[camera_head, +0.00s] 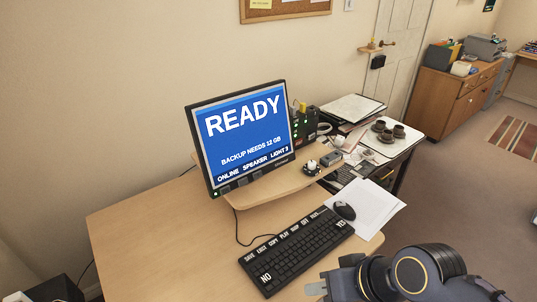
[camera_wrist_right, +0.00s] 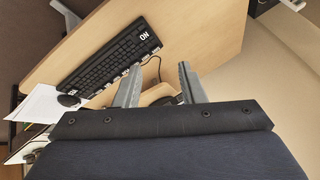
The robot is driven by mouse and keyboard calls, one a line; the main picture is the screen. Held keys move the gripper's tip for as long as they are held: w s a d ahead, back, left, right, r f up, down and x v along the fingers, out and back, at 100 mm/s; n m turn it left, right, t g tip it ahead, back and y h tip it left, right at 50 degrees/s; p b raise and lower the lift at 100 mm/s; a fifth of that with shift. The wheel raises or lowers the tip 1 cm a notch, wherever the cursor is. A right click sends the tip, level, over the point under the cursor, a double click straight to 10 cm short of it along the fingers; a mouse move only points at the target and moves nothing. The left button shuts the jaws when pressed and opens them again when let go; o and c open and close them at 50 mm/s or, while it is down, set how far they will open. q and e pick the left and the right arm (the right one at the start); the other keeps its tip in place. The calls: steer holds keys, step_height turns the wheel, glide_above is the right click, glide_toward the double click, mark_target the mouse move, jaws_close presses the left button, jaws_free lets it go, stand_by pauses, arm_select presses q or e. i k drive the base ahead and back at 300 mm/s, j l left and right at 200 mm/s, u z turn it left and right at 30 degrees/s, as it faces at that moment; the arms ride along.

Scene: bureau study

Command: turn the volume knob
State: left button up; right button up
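A small round black-and-white knob (camera_head: 311,166), which looks like the volume knob, sits on the raised wooden shelf (camera_head: 262,190) to the right of the monitor. My right gripper comes in at the bottom right of the head view, and only a grey finger part (camera_head: 316,288) shows there, in front of the keyboard and well short of the knob. In the right wrist view my right gripper (camera_wrist_right: 159,84) has its two fingers spread with nothing held between them. I cannot make out the knob in that view. My left gripper is not in view.
The monitor (camera_head: 243,135) reads READY. The keyboard (camera_head: 297,250), mouse (camera_head: 344,211) and white paper (camera_head: 368,212) lie on the desk (camera_head: 160,240). A small grey device (camera_head: 331,158) stands beside the knob. The desk's left part is clear.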

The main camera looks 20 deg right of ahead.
mark_target(311, 164)
steer(key=l+u, duration=0.45)
steer(key=l, duration=0.15)
steer(key=l+u, duration=0.5)
steer(key=l, duration=0.75)
steer(key=k+l+u, duration=0.1)
steer(key=l, duration=0.5)
